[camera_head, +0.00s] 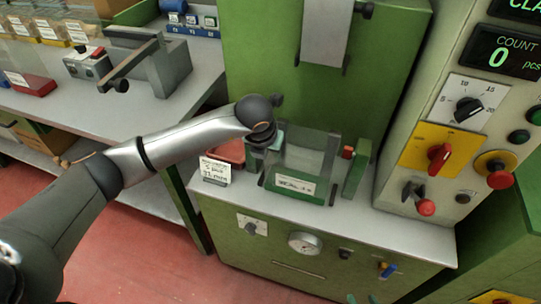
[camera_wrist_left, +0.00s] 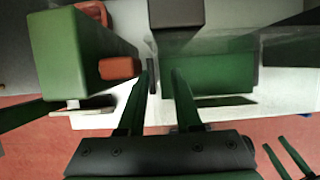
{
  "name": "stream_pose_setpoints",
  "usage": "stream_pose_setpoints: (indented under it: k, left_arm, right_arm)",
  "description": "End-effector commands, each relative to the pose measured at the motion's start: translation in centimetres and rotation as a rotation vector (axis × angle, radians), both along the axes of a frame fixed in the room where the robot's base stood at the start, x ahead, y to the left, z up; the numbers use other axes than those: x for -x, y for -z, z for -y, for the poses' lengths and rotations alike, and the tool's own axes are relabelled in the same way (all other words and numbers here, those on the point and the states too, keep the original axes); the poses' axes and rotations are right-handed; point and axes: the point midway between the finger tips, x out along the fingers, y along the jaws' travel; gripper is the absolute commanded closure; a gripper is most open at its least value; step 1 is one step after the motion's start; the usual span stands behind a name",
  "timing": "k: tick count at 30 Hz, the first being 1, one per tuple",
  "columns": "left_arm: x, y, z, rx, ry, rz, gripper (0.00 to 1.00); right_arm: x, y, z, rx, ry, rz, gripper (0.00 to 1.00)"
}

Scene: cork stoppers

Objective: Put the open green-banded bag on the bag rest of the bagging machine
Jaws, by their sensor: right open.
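The clear bag (camera_head: 306,160) with a green band (camera_head: 300,192) and a white label stands at the front of the machine's grey shelf, between a green block on its left and the green post (camera_head: 357,175) with a red pad on its right. I cannot tell whether it bears on a rest. In the left wrist view the green band (camera_wrist_left: 215,78) lies right of my left gripper (camera_wrist_left: 162,72). The left fingers are apart by the bag's left edge; in the head view they are hidden under my wrist.
A red tray (camera_head: 230,151) and a small sign (camera_head: 215,170) stand left of the bag. The control panel (camera_head: 455,130) with knobs and a red lever is at the right. The shelf is bare right of the green post. A side table (camera_head: 140,112) with fixtures is at the left.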

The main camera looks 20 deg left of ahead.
Motion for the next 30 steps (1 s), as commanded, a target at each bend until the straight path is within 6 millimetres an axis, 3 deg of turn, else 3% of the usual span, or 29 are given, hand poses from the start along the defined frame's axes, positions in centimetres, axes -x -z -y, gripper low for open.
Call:
stream_pose_setpoints:
  k: [6,12,17,19,22,25,27,30]
  left_arm:
    - [1.8,-4.8,0.0,0.001,0.004,0.005,0.67]
    - [3.2,-8.0,-0.1,0.001,0.001,0.003,0.67]
    - [3.9,-9.0,0.1,0.006,0.006,-0.004,0.67]
    - [4.6,-8.5,1.1,0.044,0.036,-0.027,0.67]
    - [7.0,-6.6,5.1,0.196,0.138,-0.108,0.67]
    - [11.3,-5.4,11.4,0.483,0.269,-0.225,0.67]
    - [14.6,-6.3,15.8,0.741,0.332,-0.298,0.67]
    - [17.6,-9.5,20.2,1.127,0.336,-0.369,0.67]
  right_arm:
    - [0.2,-0.3,-0.1,0.0,-0.002,-0.009,0.5]
    - [0.1,-0.7,-0.2,-0.003,-0.003,-0.005,0.5]
    - [0.0,-0.8,-0.3,-0.003,-0.004,-0.002,0.5]
    - [-0.1,-0.9,-0.3,-0.003,-0.004,-0.002,0.5]
    - [-0.1,-0.8,-0.3,-0.004,-0.004,-0.001,0.5]
    - [-0.1,-0.8,-0.3,-0.004,-0.004,-0.001,0.5]
    - [-0.1,-0.8,-0.3,-0.004,-0.004,-0.001,0.5]
    - [-0.1,-0.9,-0.3,-0.004,-0.004,-0.001,0.5]
